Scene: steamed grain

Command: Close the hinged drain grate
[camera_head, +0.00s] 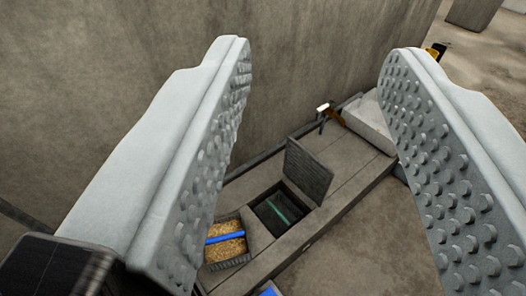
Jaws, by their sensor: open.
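The hinged drain grate (308,172) is a dark ribbed plate. It stands raised at the right side of a dark square opening (264,208) in a low concrete ledge. A green bar shows inside the opening. My gripper (316,60) is open, its two pale studded fingers wide apart in the foreground. Nothing is between the fingers close up. The grate shows through the gap between them, lower down and well beyond the fingertips. The fingers do not touch it.
A bin of grain (224,252) with a blue bar sits left of the opening. A white tub (370,122) and a brown-handled tool (330,114) lie farther along the ledge (345,180). A concrete wall (310,50) rises behind. Bare floor lies at lower right.

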